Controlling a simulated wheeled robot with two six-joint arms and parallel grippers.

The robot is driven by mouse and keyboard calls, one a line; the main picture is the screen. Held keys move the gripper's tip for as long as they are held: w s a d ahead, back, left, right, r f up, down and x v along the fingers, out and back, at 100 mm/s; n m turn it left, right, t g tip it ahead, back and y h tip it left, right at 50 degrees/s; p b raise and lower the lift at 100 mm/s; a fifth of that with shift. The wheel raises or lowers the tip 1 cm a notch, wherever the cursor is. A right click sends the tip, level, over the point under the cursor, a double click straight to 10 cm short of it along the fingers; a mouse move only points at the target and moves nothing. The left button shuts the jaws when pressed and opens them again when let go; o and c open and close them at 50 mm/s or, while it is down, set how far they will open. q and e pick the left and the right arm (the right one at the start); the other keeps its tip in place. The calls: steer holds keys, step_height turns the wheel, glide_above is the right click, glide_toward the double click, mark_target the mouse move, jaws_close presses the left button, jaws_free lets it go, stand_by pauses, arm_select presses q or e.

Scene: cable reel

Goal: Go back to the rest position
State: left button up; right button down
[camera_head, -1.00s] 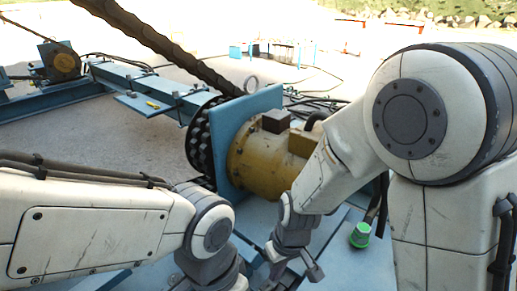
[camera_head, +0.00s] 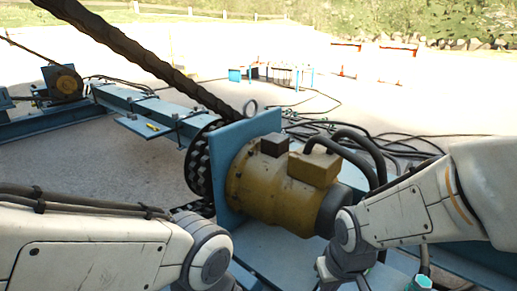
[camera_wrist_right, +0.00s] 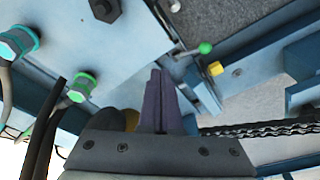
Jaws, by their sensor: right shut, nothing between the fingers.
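My right gripper (camera_wrist_right: 158,78) is shut and empty in the right wrist view, its two dark fingers together above blue metalwork. In the head view my right arm comes in from the right, with its wrist in front of the yellow-brown motor (camera_head: 275,185). The fingers there are hard to make out at the lower edge. My left arm comes in from the left, its wrist joint low in the picture. The left gripper's fingers are below the frame.
A green-tipped lever (camera_wrist_right: 205,48) and a yellow knob (camera_wrist_right: 216,68) lie just beyond the right fingers. A green-ringed connector (camera_wrist_right: 82,86) and a cyan-ringed connector (camera_wrist_right: 18,42) are at left. A blue plate (camera_head: 232,150) stands by the motor. Black cables (camera_head: 400,145) lie behind.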

steer(key=s+a+r+n+g+p, duration=0.1)
steer(key=s+a+r+n, duration=0.2)
steer(key=s+a, duration=0.25)
steer(key=s+a+r+n+g, duration=0.1)
steer(key=s+a+r+n, duration=0.25)
steer(key=s, duration=0.25)
step_height(320, 180, up, 29)
steer(key=p, duration=3)
steer(key=shift+a+r+m+y, duration=0.2)
steer(key=shift+m+y, duration=0.1)
steer(key=shift+m, duration=0.15)
steer(key=shift+a, duration=0.1)
